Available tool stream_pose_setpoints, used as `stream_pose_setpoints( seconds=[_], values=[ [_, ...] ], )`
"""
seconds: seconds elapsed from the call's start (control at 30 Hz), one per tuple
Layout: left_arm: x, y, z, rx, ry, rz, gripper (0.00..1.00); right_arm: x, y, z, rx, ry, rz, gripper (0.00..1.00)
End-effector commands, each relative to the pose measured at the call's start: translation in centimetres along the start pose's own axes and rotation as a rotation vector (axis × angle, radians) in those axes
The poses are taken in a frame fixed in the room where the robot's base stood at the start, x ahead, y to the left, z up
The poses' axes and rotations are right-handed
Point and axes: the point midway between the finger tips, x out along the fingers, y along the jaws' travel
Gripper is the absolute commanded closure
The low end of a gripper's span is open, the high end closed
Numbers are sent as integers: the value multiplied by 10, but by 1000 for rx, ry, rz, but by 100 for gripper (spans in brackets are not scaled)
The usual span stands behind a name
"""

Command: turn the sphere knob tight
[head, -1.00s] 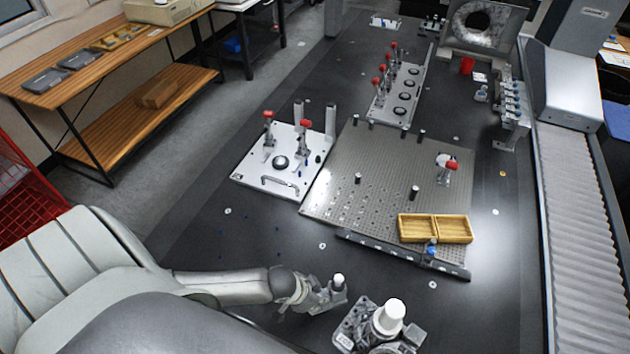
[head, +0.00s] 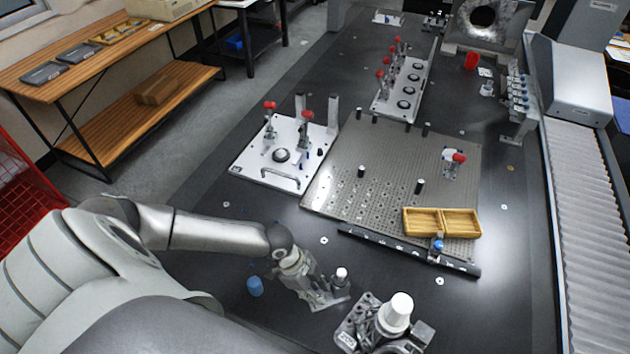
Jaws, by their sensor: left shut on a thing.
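A small white ball (head: 341,273) on a short dark-grey post shows at the fingertips of my left gripper (head: 338,289), near the table's front. It looks like the sphere knob, though it is too small to be sure. The gripper is shut on this small piece, with the white top standing above the fingers. The fingers hide its lower part, and I cannot tell whether it is seated in anything. Just to the right stands a grey fixture (head: 352,330) bearing a larger white, tapered cap (head: 397,312). My right gripper is not in view.
A blue cylinder (head: 255,287) stands left of my left gripper. Behind are a perforated plate (head: 330,190), a wooden tray (head: 441,222) and a white clamp plate (head: 262,170). A dark rail (head: 400,247) edges the perforated plate.

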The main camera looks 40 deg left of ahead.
Motion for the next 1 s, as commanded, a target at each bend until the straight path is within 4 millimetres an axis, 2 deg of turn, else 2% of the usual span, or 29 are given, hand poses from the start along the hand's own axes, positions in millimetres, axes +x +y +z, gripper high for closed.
stream_pose_setpoints(
  seconds=[0.2, 0.73, 0.77, 0.9, 1.0],
  values=[
    [2, 0, 1, 61, -1, 25, 100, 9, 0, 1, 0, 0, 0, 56],
    [1, 0, 0, 79, -1, 35, 100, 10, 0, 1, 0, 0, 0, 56],
    [1, 1, 0, 79, -1, 35, 74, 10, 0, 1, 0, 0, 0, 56],
    [1, 0, 0, 78, -1, 34, 56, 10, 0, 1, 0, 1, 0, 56],
    [0, 0, 0, 78, 0, 33, 56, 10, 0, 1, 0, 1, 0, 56]
  ],
)
